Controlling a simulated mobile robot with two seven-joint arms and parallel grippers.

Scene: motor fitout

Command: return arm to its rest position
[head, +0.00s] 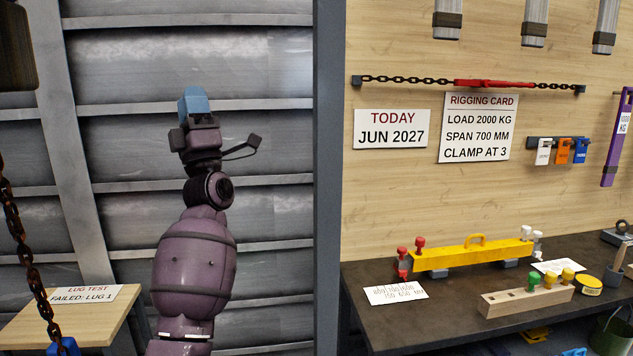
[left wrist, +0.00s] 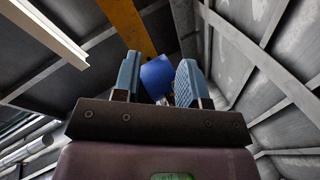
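My left arm stands raised in the head view, in front of the corrugated metal wall. Its left gripper (head: 195,100) points up with blue finger pads, well away from the bench and board. The left wrist view shows the two blue fingers (left wrist: 158,80) spread apart with nothing seen held. A blue rounded body (left wrist: 157,74) shows in the gap, seemingly beyond the fingers near a yellow overhead beam (left wrist: 127,22). My right arm and gripper are not in view.
A dark chain (head: 15,220) hangs at the far left beside a small wooden table (head: 105,318) with a lug test card. A grey post (head: 328,180) stands right of my arm. Beyond it, a dark bench (head: 370,335) carries a yellow beam (head: 475,255) and a wooden block (head: 525,300).

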